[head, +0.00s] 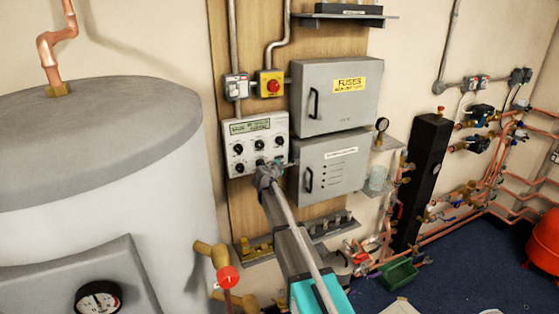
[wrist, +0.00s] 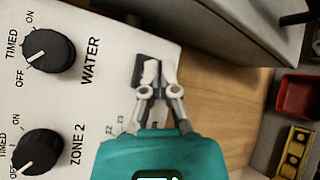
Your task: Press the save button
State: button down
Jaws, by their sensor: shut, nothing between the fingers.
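The white control panel (head: 240,155) hangs on the wooden board, with a lit display (head: 250,127) and several black knobs. In the wrist view the panel (wrist: 100,25) appears turned on its side, with the WATER knob (wrist: 48,55) and ZONE 2 knob (wrist: 38,152). A dark rectangular button (wrist: 138,70) sits near the panel's edge, partly covered by my left fingertip; no save label is readable. My gripper (wrist: 160,72) is shut and empty, its tips over or beside this button. Contact cannot be told. In the head view my gripper (head: 266,166) is at the panel's lower right.
The grey fuse box (head: 325,115) and a second grey box (head: 345,172) stand out from the board just right of the panel. A red switch (head: 272,86) is above. A large tank (head: 100,150) fills the left. A red bin (wrist: 299,96) lies right in the wrist view.

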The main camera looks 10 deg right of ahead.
jog(key=shift+s, duration=0.15)
jog(key=s, duration=0.2)
jog(key=s+d, duration=0.1)
jog(key=s, duration=0.1)
jog(key=shift+s+d, duration=0.2)
jog(key=shift+s, duration=0.1)
dwell(0.7)
